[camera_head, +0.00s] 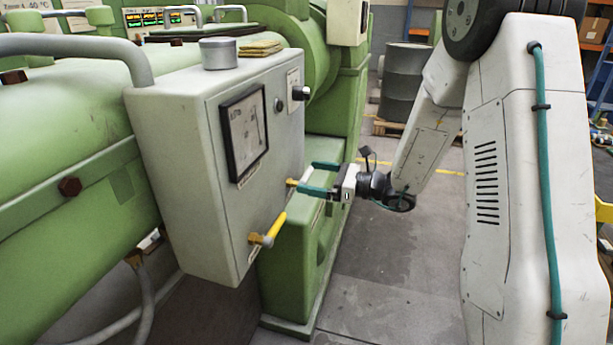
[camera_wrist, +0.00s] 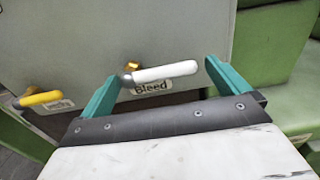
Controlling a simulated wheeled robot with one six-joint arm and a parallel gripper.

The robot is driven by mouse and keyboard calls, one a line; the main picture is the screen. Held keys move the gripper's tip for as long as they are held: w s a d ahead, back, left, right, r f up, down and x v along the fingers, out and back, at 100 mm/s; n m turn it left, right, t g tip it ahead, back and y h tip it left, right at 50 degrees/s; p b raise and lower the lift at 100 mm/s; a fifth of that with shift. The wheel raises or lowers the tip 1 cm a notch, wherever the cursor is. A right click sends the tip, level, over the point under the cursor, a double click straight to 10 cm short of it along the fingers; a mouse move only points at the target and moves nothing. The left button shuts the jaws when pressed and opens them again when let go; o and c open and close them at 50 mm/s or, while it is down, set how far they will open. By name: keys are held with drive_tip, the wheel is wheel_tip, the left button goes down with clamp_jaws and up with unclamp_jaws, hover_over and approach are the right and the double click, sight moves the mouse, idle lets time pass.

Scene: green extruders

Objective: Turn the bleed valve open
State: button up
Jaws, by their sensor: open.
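The bleed valve has a white lever handle (camera_wrist: 165,72) on a brass stem, above a label reading "Bleed" in the wrist view. The lever lies nearly level, pointing right from its stem. In the head view its brass fitting (camera_head: 292,182) shows low on the grey box; its handle is hard to make out behind my gripper. My gripper (camera_head: 307,178) has teal fingers and is open. In the wrist view the gripper (camera_wrist: 158,78) has one finger left of and below the stem and the other beyond the handle's right tip. The lever lies between them; I cannot tell any contact.
A yellow-handled valve (camera_head: 270,232) sits on the same grey control box (camera_head: 175,150), left of the bleed valve. A gauge (camera_head: 245,133) is above it. A tin (camera_head: 218,53) and cloth (camera_head: 260,48) lie on top. Green machine body (camera_head: 285,255) is close below my gripper.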

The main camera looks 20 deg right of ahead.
drive_tip(key=shift+x, duration=1.35)
drive_tip(key=c, duration=1.3)
drive_tip(key=shift+d, duration=0.1)
